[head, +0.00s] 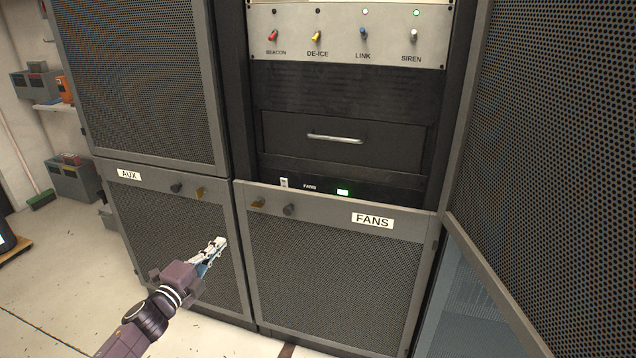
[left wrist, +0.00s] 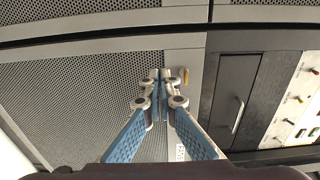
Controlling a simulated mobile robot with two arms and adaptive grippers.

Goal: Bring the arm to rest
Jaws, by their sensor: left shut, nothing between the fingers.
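My left gripper (head: 218,246) reaches in from the lower left of the head view, in front of the lower AUX door (head: 185,235) and near its right edge. It is shut with nothing in it. In the left wrist view its two blue-sided fingers (left wrist: 163,76) meet at the tips, with mesh door panels beyond them. I cannot tell how far the tips are from the doors. My right gripper is in neither view.
The lower FANS door (head: 340,270) is shut. Above it are a drawer (head: 345,140) with a bar handle and a switch panel (head: 355,35) with several toggles. A tall mesh door (head: 560,150) stands open at the right. Bare floor (head: 60,270) lies at the left.

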